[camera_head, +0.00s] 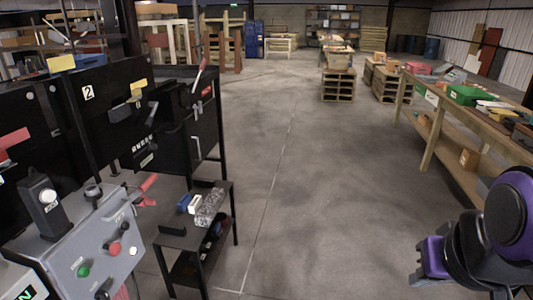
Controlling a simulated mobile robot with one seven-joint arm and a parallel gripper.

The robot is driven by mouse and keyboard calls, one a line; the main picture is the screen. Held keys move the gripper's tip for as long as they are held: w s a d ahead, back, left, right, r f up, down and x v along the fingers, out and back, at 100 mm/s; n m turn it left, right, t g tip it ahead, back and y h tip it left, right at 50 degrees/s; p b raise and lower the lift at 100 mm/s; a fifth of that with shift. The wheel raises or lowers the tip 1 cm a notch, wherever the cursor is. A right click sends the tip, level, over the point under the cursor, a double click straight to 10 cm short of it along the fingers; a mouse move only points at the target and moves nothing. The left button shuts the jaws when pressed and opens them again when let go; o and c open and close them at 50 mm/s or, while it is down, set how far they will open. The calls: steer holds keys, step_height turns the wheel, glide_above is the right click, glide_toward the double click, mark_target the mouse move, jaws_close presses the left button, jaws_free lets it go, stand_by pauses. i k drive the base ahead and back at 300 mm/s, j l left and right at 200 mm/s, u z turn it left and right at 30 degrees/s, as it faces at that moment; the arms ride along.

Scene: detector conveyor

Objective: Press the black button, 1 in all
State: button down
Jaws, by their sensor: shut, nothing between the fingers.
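A grey control panel (78,248) stands at the lower left with several coloured controls. A small dark control (103,291) sits near its lower edge, and a dark round knob (93,191) near its top edge. I cannot tell for sure which is the black button. A green button (84,270) and a red button (114,248) sit on the same panel. My gripper (423,261), at the end of my purple and black arm, is at the lower right, far from the panel. It is shut and empty; its fingertips are hard to make out.
A black upright cabinet (197,147) stands behind the panel. A low black table (180,240) with small blocks is right of the panel. A wooden workbench (432,137) with boxes runs along the right. The concrete floor between is clear.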

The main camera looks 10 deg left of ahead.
mark_target(125, 225)
steer(key=i+u, duration=0.3)
steer(key=i, duration=0.2)
steer(key=i+l+u, duration=0.3)
steer(key=i, duration=0.2)
steer(key=i+u, duration=0.2)
steer(key=u, duration=0.15)
steer(key=i+u, duration=0.15)
steer(key=u, duration=0.2)
steer(key=i+l+u, duration=0.15)
steer(key=u, duration=0.25)
steer(key=i+l+u, duration=0.1)
steer(key=u, duration=0.35)
steer(key=i+l+u, duration=0.2)
steer(key=u, duration=0.25)
steer(key=i+l+u, duration=0.2)
steer(key=u, duration=0.3)
